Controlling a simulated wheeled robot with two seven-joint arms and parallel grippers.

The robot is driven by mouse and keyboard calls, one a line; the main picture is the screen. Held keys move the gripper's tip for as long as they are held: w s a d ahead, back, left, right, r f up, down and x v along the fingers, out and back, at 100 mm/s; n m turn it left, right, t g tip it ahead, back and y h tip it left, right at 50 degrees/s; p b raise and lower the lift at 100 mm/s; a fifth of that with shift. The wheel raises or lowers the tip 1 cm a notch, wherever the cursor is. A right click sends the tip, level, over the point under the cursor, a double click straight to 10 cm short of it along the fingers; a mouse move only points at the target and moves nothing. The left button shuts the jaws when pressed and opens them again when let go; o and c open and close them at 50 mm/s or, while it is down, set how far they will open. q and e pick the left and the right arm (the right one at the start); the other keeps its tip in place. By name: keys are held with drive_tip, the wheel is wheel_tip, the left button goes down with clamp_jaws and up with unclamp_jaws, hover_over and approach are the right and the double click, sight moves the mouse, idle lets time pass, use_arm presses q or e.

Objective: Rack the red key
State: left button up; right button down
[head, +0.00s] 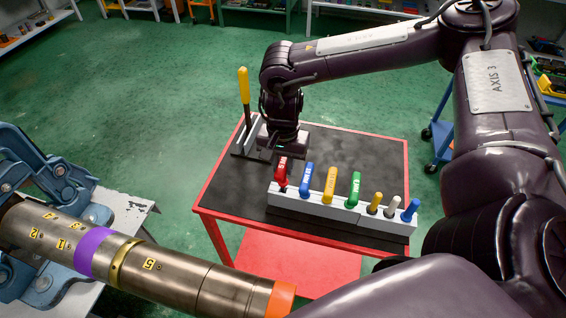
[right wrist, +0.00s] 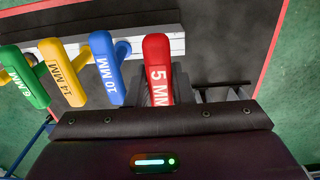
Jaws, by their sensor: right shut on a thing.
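The red key (head: 281,172), marked 5 MM, is at the left end of the light grey rack (head: 318,205) in the head view. It also shows in the right wrist view (right wrist: 156,62), between the dark fingers. My right gripper (head: 277,154) is shut on it, low over the table. Blue (head: 306,177), yellow (head: 330,184) and green (head: 354,186) keys stand in a row to its right. The red key's lower end is hidden, so I cannot tell how deep it sits in the rack. My left gripper is out of view.
The rack is on a red-edged table with a black top (head: 225,190). A yellow-handled tool (head: 244,88) stands upright near the table's left corner. A metal pipe (head: 160,262) in a blue vise (head: 45,170) fills the lower left. Small coloured pegs stand at the rack's right end.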

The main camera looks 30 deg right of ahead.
drive_tip(key=shift+f+b, duration=1.15)
drive_tip(key=shift+f, duration=0.6)
idle(0.7)
idle(0.7)
drive_tip(key=c, duration=1.2)
unclamp_jaws()
wheel_tip(320, 180, up, 8)
drive_tip(key=shift+f+b, duration=0.15)
drive_tip(key=shift+b, duration=0.35)
